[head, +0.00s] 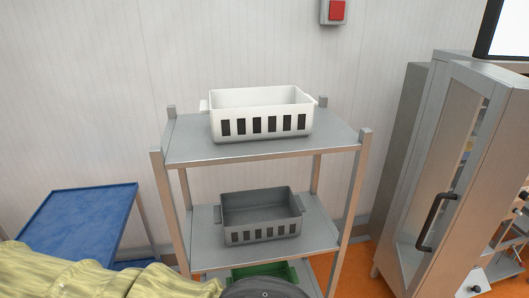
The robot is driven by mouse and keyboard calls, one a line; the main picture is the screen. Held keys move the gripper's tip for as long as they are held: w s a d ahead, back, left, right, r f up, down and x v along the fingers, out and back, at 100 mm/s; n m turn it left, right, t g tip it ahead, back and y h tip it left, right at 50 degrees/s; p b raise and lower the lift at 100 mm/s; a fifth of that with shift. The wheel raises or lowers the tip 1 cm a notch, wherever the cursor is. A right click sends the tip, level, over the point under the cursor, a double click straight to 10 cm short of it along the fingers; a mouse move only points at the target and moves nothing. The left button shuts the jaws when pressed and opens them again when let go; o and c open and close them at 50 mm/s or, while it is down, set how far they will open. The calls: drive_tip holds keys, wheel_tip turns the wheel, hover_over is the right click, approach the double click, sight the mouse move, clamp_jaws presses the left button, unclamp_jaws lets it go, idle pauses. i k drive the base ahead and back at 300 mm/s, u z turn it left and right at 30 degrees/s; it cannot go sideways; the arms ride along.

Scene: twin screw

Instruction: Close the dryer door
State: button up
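A tall metal cabinet, which looks like the dryer (415,110), stands at the right and is cut off by the picture edge. Its door (476,150) has a metal frame, a clear pane and a black bar handle (436,222). The door appears to stand open, since shelves and small items show to the right of its edge. How wide it is open I cannot tell. My arm, in a yellow cover, crosses the bottom left and ends in a dark rounded part at the bottom middle. My gripper's fingers are not visible.
A metal rack (190,150) stands in the middle, holding a white basket (225,127), a grey basket (260,224) and a green bin (262,272). A blue table (85,215) is at the left. Orange floor (362,280) shows between rack and cabinet.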

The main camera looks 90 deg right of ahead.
sight(496, 168)
drive_tip(key=z, duration=4)
drive_tip(key=i, duration=0.5)
drive_tip(key=u, duration=0.05)
drive_tip(key=k, duration=0.5)
drive_tip(key=u, duration=1.8)
drive_tip(key=k, duration=0.8)
drive_tip(key=z, duration=1)
drive_tip(key=i, duration=0.35)
